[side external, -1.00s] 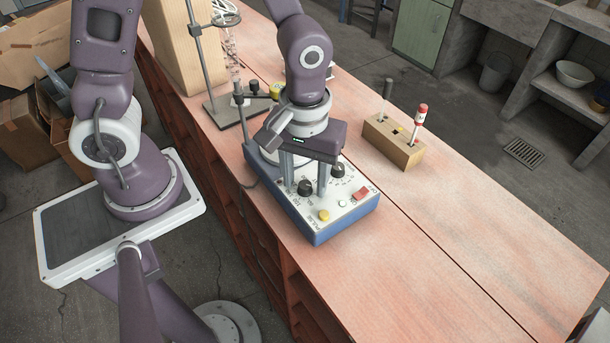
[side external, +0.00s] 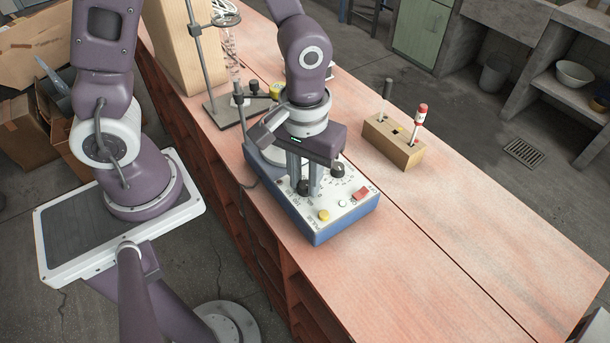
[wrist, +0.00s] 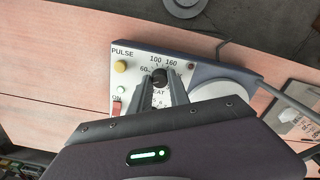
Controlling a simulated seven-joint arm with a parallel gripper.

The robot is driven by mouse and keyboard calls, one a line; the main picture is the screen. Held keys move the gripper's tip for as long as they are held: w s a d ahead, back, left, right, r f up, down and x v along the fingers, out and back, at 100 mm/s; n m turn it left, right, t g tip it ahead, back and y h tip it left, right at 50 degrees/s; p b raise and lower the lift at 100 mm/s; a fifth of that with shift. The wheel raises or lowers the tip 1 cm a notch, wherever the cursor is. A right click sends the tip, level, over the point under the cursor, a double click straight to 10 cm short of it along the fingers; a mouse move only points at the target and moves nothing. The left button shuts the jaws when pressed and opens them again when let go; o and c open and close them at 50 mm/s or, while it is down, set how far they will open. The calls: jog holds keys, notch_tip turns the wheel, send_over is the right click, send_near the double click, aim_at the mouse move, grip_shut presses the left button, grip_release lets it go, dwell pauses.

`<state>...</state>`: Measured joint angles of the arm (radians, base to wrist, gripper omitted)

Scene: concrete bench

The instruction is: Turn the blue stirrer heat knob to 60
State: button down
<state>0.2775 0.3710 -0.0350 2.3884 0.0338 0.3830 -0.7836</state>
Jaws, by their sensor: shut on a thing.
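The stirrer (side external: 318,232) is a blue box with a white top panel, standing on the bench. Its black heat knob (side external: 304,189) is at the panel's left side, between my fingers. My gripper (side external: 305,183) points down and is shut on this knob. In the wrist view the knob (wrist: 159,75) shows between the two fingertips, with 60, 100 and 160 printed around it and part of the HEAT label below. I cannot make out where its pointer stands. A second black knob (side external: 337,170) is to the right of my fingers, apart from them.
The panel also has a yellow button (side external: 324,215), a white button (side external: 342,203) and a red switch (side external: 361,194). A wooden block (side external: 393,145) holding tools stands to the right. A metal stand (side external: 196,50) is behind. The front right bench is clear.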

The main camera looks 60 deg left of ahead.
aim_at(305, 184)
jog(key=m, duration=0.4)
jog(key=shift+m, duration=2)
jog(key=c, duration=1.2)
grip_release()
jog(key=shift+c, duration=0.2)
notch_tip(305, 184, up, 7)
jog(key=shift+r, duration=0.1)
jog(key=s+a+r+n+t, duration=0.1)
jog(key=s+a+r+t, duration=0.1)
jog(key=s+a+r, duration=0.2)
jog(key=s+a+r+n+t, duration=0.2)
jog(key=s+a+r+t, duration=0.1)
jog(key=s+r, duration=0.2)
notch_tip(305, 184, up, 2)
jog(key=shift+a+r+t, duration=0.25)
jog(key=shift+a+t, duration=0.05)
jog(key=shift+a, duration=0.05)
